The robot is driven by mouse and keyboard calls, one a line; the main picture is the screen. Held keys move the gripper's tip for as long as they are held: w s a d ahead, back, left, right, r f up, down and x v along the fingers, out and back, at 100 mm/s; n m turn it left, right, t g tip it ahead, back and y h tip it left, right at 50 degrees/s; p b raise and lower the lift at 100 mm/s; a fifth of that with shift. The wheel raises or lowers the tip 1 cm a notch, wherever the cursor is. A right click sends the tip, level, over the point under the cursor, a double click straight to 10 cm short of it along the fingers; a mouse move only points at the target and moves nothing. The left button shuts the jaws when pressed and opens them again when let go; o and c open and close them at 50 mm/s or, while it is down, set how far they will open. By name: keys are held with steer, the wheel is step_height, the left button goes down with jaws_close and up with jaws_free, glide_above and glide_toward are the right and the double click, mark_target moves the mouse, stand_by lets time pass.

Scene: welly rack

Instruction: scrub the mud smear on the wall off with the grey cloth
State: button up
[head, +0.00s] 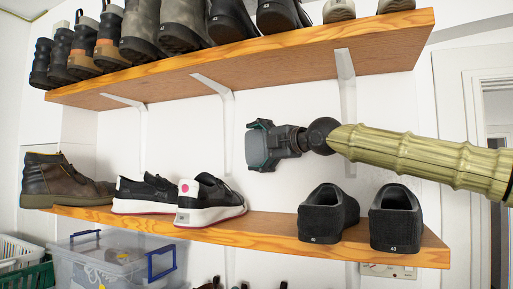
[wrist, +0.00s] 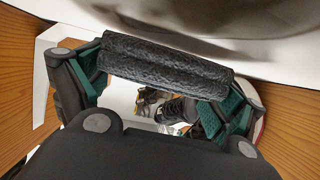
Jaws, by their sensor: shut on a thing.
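My gripper (head: 264,146) is up at the white wall (head: 180,125), between the upper and lower shelves. In the wrist view it is shut on the grey cloth (wrist: 165,62), a dark, rough, folded roll spanning between the green-padded fingers. The cloth is very close to the wall; I cannot tell whether it touches. A dark brownish patch (wrist: 235,22) shows on the wall just beyond the cloth in the wrist view; I cannot tell whether it is the mud smear or a shadow. No smear shows in the head view, where my gripper hides part of the wall.
The upper shelf (head: 270,68) holds boots and shoes above my gripper. The lower shelf (head: 270,228) holds a brown boot (head: 58,180), white-soled sneakers (head: 208,200) and black shoes (head: 330,213). White brackets (head: 346,95) stand on the wall. A clear bin (head: 110,268) is below.

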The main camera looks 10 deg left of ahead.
steer(key=shift+s+r, duration=0.4)
steer(key=shift+s, duration=0.3)
steer(key=shift+w+a+f, duration=0.15)
steer(key=shift+w+f, duration=0.05)
steer(key=shift+w, duration=0.65)
steer(key=shift+s+d+r, duration=0.1)
steer(key=shift+s+d, duration=0.1)
steer(key=shift+s, duration=0.05)
steer(key=shift+w+a, duration=0.1)
steer(key=shift+w, duration=0.35)
steer(key=shift+s+d, duration=0.3)
steer(key=shift+d, duration=0.15)
steer(key=s+d, duration=0.1)
steer(key=d, duration=0.5)
steer(key=shift+d, duration=0.4)
steer(key=shift+s+d, duration=0.1)
steer(key=shift+d, duration=0.05)
